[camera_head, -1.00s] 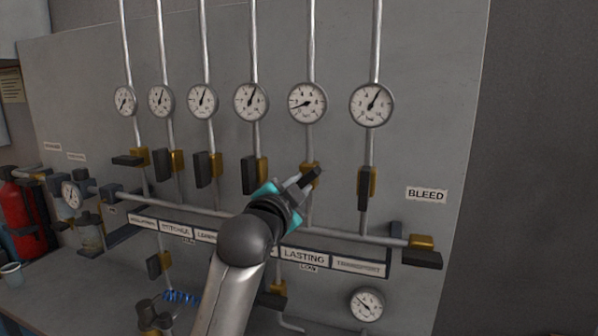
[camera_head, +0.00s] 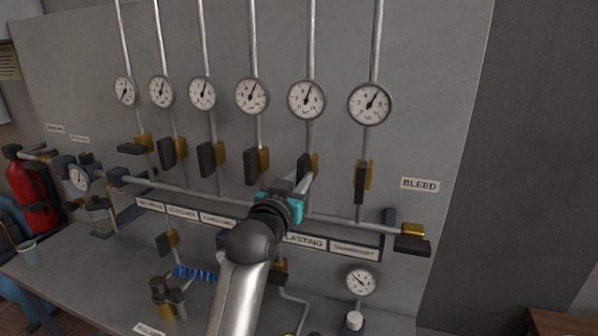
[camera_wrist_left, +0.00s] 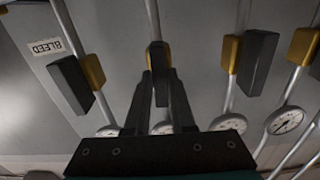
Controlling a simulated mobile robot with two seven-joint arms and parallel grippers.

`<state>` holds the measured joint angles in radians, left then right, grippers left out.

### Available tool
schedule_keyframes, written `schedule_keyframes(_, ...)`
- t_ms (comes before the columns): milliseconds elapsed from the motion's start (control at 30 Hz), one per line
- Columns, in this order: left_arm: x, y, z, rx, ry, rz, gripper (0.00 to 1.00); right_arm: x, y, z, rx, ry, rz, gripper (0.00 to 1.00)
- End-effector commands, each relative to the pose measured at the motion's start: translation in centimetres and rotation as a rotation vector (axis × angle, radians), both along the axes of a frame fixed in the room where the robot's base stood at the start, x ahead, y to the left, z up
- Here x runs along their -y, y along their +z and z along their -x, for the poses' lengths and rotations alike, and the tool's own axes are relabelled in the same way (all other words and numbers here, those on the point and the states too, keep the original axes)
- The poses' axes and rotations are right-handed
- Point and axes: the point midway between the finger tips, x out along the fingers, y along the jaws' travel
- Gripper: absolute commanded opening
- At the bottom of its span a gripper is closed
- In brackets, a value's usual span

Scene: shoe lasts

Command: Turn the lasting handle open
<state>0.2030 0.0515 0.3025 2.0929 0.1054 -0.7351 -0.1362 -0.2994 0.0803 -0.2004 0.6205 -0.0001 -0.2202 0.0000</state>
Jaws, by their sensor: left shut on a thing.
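The lasting valve has a dark handle (camera_head: 303,166) on a brass body (camera_head: 314,163), on the pipe above the LASTING label (camera_head: 305,241). The handle now stands nearly upright, in line with its pipe. My left gripper (camera_head: 302,184) is shut on the handle's lower part. In the left wrist view, the two fingers of my left gripper (camera_wrist_left: 160,90) close around the dark handle (camera_wrist_left: 159,72), below the brass body (camera_wrist_left: 155,48). The gauge above it (camera_head: 307,100) has its needle pointing up. My right gripper is not in view.
Neighbouring valve handles stand close on both sides, such as one at left (camera_head: 251,166) and one at right (camera_head: 361,182). A horizontal manifold pipe (camera_head: 345,225) runs below to the bleed valve (camera_head: 412,240). The bench (camera_head: 75,280) lies underneath.

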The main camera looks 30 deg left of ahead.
Motion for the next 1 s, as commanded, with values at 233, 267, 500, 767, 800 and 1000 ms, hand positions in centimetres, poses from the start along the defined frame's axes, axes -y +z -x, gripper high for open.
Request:
schedule_keyframes(233, -0.02, 0.06, -0.01, 0.014, 0.0, 0.053, 0.0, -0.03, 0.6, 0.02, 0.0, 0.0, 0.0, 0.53)
schedule_keyframes(267, -0.02, 0.06, -0.01, 0.015, 0.0, 0.056, 0.0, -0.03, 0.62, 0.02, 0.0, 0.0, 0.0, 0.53)
schedule_keyframes(500, -0.01, 0.03, -0.01, 0.017, 0.0, 0.063, 0.0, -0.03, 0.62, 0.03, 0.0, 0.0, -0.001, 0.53)
schedule_keyframes(767, 0.0, 0.03, -0.01, 0.017, 0.0, 0.063, 0.31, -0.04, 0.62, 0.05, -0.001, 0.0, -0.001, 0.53)
schedule_keyframes(800, 0.0, 0.03, -0.01, 0.016, 0.0, 0.062, 0.36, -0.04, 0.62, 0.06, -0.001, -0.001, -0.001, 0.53)
schedule_keyframes(1000, 0.0, 0.02, -0.01, 0.015, 0.0, 0.06, 0.53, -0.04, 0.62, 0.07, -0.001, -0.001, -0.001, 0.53)
